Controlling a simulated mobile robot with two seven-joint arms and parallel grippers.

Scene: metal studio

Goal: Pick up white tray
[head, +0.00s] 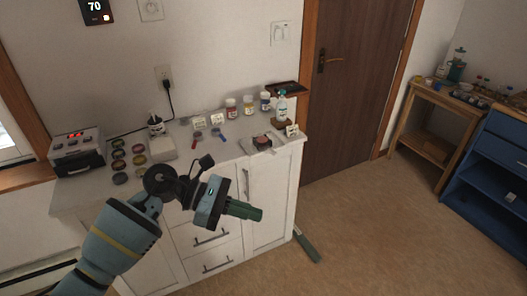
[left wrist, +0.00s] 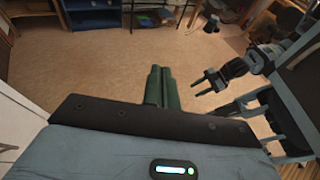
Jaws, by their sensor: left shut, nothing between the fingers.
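A pale, shallow tray-like piece (head: 249,146) with small dark and pinkish items lies near the front right edge of the white cabinet top; I take it for the white tray. A white block-like piece (head: 161,149) stands further left. My left gripper (head: 258,213) is in front of the cabinet, below the top's edge, apart from the tray. Its green fingers are together and empty, also in the left wrist view (left wrist: 160,85), pointing over bare floor.
The white cabinet (head: 266,195) carries several jars, bottles, round tins and a dark device (head: 78,152) at the left. A green elongated piece (head: 307,246) is by the cabinet's foot. A wooden table (head: 428,130) and blue cabinet (head: 500,165) stand right; floor between is clear.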

